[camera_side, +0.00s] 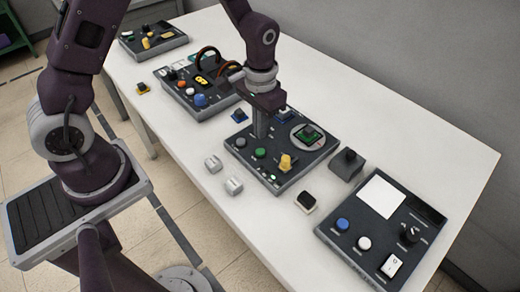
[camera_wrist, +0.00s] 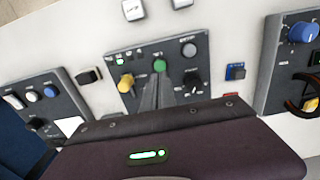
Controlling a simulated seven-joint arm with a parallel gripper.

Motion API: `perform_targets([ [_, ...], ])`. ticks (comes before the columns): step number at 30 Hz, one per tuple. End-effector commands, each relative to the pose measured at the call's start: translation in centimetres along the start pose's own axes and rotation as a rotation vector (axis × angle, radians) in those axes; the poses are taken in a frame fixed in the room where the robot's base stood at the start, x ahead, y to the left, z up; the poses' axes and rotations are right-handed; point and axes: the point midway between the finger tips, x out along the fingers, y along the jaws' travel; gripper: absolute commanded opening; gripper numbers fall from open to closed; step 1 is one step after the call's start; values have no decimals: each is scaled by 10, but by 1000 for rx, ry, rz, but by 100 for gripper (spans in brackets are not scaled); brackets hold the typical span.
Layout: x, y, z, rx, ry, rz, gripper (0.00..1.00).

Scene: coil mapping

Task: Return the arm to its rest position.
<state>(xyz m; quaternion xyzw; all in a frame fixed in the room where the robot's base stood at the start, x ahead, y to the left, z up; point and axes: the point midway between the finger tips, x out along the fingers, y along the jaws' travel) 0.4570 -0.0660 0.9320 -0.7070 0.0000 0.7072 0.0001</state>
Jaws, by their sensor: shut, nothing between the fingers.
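My gripper (camera_side: 261,134) points down over the back left part of the middle dark control panel (camera_side: 247,165). Its fingers are closed together with nothing between them. In the wrist view the fingertips (camera_wrist: 160,82) appear just below a green button (camera_wrist: 159,66); I cannot tell whether they touch the panel. This panel also carries a yellow knob (camera_side: 287,162), a grey button (camera_side: 240,142) and a round dial with a green centre (camera_side: 308,134). The fingers hide part of the panel behind them. No marked rest position shows.
A panel with a white screen (camera_side: 380,196) stands at the right. A panel with looped cables (camera_side: 207,52) and another panel (camera_side: 152,39) stand at the far left. Loose blocks include a white one (camera_side: 233,186) and a dark one (camera_side: 347,163). The white table (camera_side: 370,110) is clear behind.

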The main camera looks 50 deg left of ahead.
Motion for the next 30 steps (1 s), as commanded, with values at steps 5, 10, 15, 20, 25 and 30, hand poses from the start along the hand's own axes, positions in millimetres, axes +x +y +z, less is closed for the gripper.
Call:
perform_targets([
  [5, -3, 0, 0, 0, 0, 0, 0],
  [10, -2, 0, 0, 0, 0, 0, 0],
  [15, -5, 0, 0, 0, 4, 0, 0],
  [20, -73, -4, 12, 0, 95, 1, 0],
  [25, -174, -13, 76, -3, 259, 2, 0],
  [30, -220, -18, 152, -2, 402, 2, 0],
])
